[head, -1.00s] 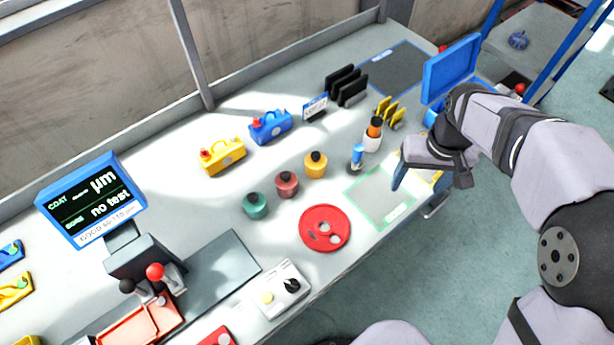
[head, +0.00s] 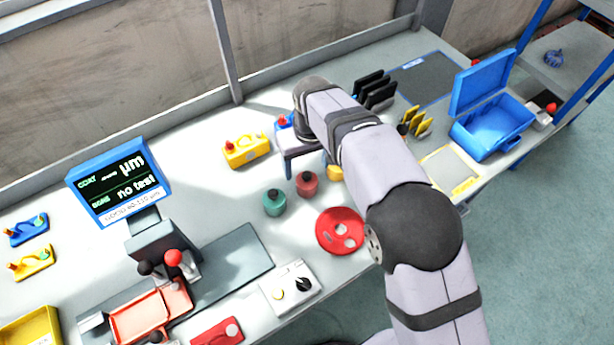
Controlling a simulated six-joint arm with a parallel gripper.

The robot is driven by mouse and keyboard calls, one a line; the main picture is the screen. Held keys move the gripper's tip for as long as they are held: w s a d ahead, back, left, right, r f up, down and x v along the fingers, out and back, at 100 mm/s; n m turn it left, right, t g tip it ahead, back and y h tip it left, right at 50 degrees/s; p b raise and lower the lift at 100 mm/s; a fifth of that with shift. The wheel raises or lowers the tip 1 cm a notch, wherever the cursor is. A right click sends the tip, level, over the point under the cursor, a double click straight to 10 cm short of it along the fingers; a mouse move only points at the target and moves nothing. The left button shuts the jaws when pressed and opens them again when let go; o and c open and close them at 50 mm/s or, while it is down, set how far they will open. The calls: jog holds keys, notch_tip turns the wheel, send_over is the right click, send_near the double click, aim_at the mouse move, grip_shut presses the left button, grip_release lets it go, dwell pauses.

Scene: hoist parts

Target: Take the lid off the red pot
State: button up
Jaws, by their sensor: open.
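The red pot (head: 307,184) stands on the bench, a small dull-red pot with a dark knob on its lid (head: 306,176). A green pot (head: 275,203) stands to its left. A yellow pot (head: 335,173) stands to its right, mostly hidden by my arm. My gripper (head: 305,165) is open and empty, with its fingers pointing down. It is over or just behind the red pot in the picture; I cannot tell its height. The lid appears to be on the pot, apart from the fingers.
A red disc with holes (head: 340,231) lies in front of the pots. A yellow case (head: 246,151) is behind left; a blue case (head: 284,122) is partly hidden by my arm. A display (head: 118,180) stands left. An open blue box (head: 492,132) is at right.

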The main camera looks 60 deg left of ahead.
aim_at(307, 175)
jog(key=shift+w+a+f+p, duration=0.15)
jog(key=shift+f+p, duration=0.55)
jog(key=shift+f, duration=0.7)
jog(key=shift+w+a+f+p, duration=0.1)
jog(key=shift+f+p, duration=0.55)
jog(key=shift+f, duration=0.7)
jog(key=c, duration=1.1)
